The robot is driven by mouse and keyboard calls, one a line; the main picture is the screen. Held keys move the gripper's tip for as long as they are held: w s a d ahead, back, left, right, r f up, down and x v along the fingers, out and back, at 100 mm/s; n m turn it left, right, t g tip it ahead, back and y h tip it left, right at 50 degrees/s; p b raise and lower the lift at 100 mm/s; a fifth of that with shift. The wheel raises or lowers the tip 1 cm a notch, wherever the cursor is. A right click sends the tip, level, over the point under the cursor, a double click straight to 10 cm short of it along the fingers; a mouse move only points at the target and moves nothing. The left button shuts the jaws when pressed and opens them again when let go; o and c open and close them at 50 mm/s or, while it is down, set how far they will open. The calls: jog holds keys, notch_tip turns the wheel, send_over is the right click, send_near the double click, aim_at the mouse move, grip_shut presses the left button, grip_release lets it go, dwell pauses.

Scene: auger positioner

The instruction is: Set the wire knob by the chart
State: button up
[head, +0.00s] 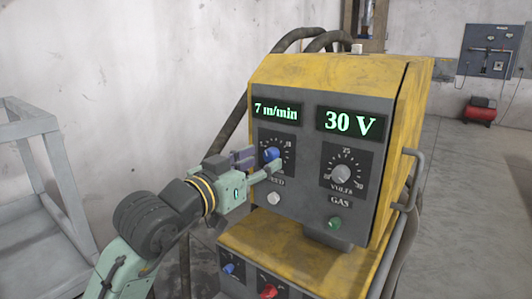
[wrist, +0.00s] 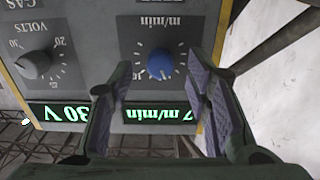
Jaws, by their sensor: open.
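The blue wire knob (head: 271,154) is on the left of the welder's grey front panel, under a green display reading 7 m/min (head: 275,112). In the wrist view the knob (wrist: 160,63) shows upside down on its m/min dial, with a pale pointer mark. My gripper (head: 264,163) is at the panel with its jaws open. In the wrist view its fingers (wrist: 163,78) stand on either side of the knob, with a visible gap to each side. Part of the dial is hidden by the fingers in the head view. No chart shows in either view.
To the right are a grey volts knob (head: 341,176) and a display reading 30 V (head: 352,122). Below are a white button (head: 273,198) and a green gas button (head: 334,223). A grey metal frame (head: 40,170) stands at the left. Cables hang behind the yellow welder.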

aim_at(272, 155)
jog(key=shift+x, duration=1.4)
jog(key=shift+c, duration=0.3)
grip_shut()
